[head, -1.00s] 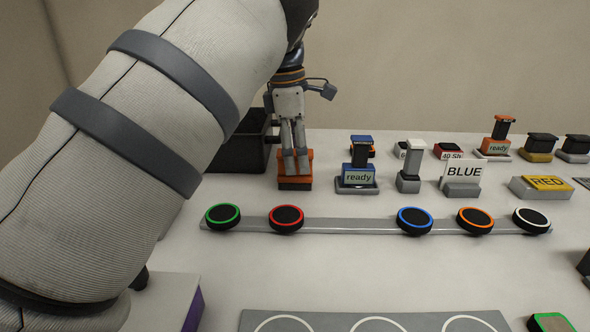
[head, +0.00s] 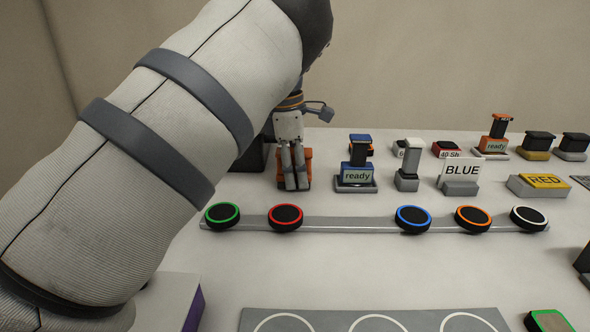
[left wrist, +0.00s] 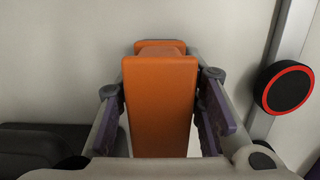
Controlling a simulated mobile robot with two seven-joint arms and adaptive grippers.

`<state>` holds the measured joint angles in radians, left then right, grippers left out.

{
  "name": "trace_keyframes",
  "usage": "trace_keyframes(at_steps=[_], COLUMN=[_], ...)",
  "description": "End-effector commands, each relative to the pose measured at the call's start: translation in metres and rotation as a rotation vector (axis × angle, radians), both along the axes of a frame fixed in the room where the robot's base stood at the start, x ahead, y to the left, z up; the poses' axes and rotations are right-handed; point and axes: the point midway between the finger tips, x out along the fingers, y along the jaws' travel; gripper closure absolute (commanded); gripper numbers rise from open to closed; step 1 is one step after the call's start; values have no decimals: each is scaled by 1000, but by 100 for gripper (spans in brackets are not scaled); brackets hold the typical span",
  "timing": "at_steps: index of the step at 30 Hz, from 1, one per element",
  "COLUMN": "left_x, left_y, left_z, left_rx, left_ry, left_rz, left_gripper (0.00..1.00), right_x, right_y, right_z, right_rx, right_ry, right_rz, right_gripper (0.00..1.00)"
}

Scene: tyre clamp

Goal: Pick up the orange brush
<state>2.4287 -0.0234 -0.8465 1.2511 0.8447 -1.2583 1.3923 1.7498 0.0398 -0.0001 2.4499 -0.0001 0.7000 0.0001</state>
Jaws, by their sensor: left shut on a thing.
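The orange brush (head: 308,165) stands at the back left of the table in the head view, partly hidden behind the fingers of my left gripper (head: 294,186). In the left wrist view the brush (left wrist: 160,105) shows as an orange block filling the middle. The purple-lined fingers of my left gripper (left wrist: 168,115) stand on both sides of it, shut on it. Whether the brush's underside touches the table is hard to tell. My right gripper is not in view.
A dark bin (head: 252,158) stands behind my left arm. A grey strip (head: 350,225) with several ringed black discs lies in front. Blue and orange "ready" devices (head: 357,172) and sign blocks (head: 461,176) stand to the right. A grey mat (head: 330,314) lies at the front.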

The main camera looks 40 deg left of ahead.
Motion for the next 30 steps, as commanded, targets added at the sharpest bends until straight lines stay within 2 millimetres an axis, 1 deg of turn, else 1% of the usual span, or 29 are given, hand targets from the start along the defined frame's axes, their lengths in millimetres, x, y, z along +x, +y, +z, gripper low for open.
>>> trace_keyframes(at_steps=[4, 7, 12, 15, 18, 21, 25, 30], left_x=[1, 1, -19, -33, -50, -62, -73, -80], left_y=[0, 0, -28, -46, -69, -88, -105, -114], left_z=[12, 32, 78, 102, 113, 122, 128, 131], left_rx=[1, 2, 1, 1, 1, 2, 1, 1], left_ry=[-4, -5, -14, -14, -11, -10, -7, -2], left_rz=[-3, -1, -4, -3, -2, -3, -1, 0], left_gripper=[100, 100, 100, 100, 100, 100, 100, 100], right_x=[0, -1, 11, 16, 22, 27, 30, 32], right_y=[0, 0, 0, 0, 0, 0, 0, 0], right_z=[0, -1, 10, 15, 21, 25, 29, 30], right_rx=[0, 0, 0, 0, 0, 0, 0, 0], right_ry=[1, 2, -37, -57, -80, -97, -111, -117], right_rz=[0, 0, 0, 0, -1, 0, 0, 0], right_gripper=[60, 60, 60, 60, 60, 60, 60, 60])
